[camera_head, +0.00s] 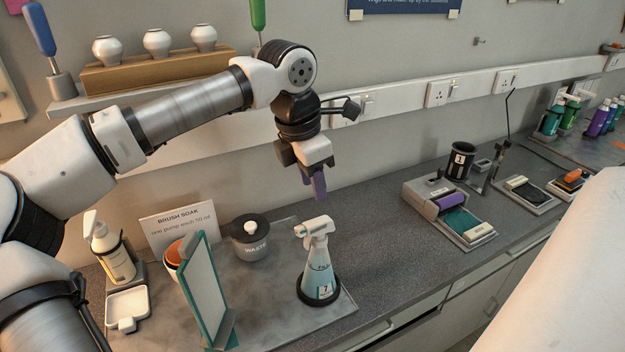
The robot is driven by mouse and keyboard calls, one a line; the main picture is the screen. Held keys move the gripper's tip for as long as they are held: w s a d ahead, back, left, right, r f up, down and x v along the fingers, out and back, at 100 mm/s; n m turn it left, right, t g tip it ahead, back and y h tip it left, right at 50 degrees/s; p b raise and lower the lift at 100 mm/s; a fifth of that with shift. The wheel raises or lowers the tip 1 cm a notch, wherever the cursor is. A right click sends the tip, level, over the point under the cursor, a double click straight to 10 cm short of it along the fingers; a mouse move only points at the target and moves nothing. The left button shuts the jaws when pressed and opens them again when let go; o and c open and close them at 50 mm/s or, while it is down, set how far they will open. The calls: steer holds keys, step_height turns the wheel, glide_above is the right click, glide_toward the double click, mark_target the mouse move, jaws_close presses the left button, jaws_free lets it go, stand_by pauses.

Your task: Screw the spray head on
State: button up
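A clear spray bottle (318,271) with pale blue liquid and a label marked 7 stands upright in a dark ring on a grey mat. The white spray head (317,229) sits on top of its neck, nozzle pointing left. I cannot tell whether it is screwed tight. My gripper (318,187) points down above the spray head, apart from it. Its purple fingers are seen nearly edge-on, overlapping, so the gap between them is hidden. No held object shows.
A teal-framed mirror (208,291) stands left of the bottle, with a grey waste pot (251,238) behind. A soap pump bottle (112,248) and white dish (127,307) are further left. A grey unit with a purple roller (441,203) stands right. Bare counter lies between.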

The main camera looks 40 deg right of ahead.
mark_target(320, 220)
steer(key=shift+f+n, duration=0.4)
steer(key=shift+n, duration=0.3)
steer(key=shift+d+f+b, duration=0.25)
steer(key=shift+f+b, duration=0.55)
steer(key=shift+f, duration=0.5)
steer(key=shift+d+f+b, duration=0.25)
steer(key=shift+f+b, duration=0.55)
steer(key=shift+f, duration=0.45)
steer(key=shift+d+f+b, duration=0.25)
steer(key=shift+f+b, duration=0.55)
steer(key=shift+f, duration=0.5)
steer(key=shift+f+b, duration=0.35)
steer(key=shift+b, duration=0.05)
steer(key=shift+s, duration=0.1)
steer(key=shift+c, duration=0.2)
jaws_close()
